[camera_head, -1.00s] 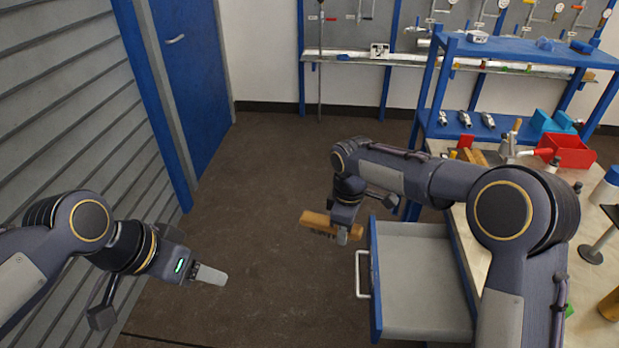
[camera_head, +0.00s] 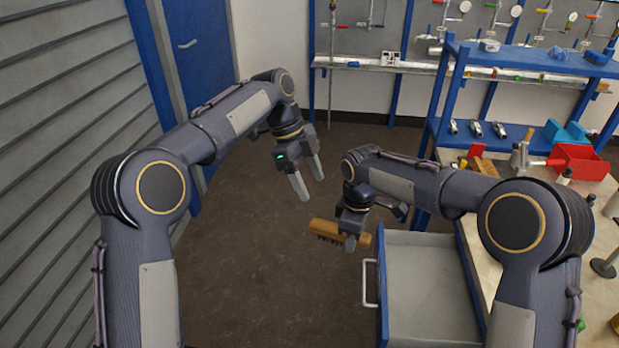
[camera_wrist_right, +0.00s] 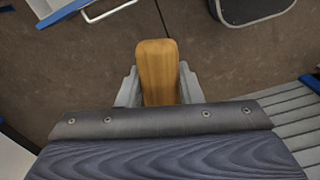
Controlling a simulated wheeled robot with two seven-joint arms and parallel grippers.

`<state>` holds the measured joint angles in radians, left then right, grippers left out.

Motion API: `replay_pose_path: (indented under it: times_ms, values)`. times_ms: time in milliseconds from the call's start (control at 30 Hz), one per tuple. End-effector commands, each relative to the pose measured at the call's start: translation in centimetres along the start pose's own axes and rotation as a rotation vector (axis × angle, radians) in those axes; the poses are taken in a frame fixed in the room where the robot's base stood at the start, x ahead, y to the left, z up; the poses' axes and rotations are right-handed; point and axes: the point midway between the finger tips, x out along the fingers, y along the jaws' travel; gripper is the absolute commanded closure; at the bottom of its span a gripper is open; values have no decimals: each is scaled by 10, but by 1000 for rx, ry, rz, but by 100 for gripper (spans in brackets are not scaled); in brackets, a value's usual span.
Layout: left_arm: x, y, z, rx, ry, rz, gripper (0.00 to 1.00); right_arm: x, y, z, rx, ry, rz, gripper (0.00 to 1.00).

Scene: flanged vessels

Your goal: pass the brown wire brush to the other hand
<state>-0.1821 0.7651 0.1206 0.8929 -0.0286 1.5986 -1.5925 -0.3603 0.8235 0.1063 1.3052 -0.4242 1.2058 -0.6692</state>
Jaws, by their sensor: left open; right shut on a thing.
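The brown wire brush (camera_head: 328,229) has a wooden back with dark bristles on its underside. My right gripper (camera_head: 350,240) is shut on it, and the brush sticks out to the left of the fingers above the floor. In the right wrist view the brush's wooden back (camera_wrist_right: 157,72) shows between the two fingers of my right gripper (camera_wrist_right: 158,92). My left gripper (camera_head: 309,185) is open and empty, its fingers pointing down. It is above and to the left of the brush in the head view, apart from it.
An open grey drawer (camera_head: 425,285) with a blue front is just right of the brush. The workbench (camera_head: 590,290) stands at the right, with a red bin (camera_head: 580,162) on it. A blue shelf rack (camera_head: 530,62) is behind. The floor at centre left is clear.

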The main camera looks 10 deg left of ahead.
Motion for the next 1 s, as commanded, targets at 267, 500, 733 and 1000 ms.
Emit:
replay_pose_path:
  times_ms: [267, 500, 733, 1000]
  values:
    - [31, -2, -1, 18, 1, 10, 42, 0, 0, 0, 0, 1, 1, 92]
    - [78, -1, -1, 16, 1, 9, 42, 0, 0, 0, 0, 1, 0, 92]
    - [111, -2, -1, 15, 1, 7, 42, 0, 0, 0, 0, 1, 0, 92]
    - [122, -2, -1, 15, 1, 3, 42, 0, 0, 0, 0, 1, 0, 92]
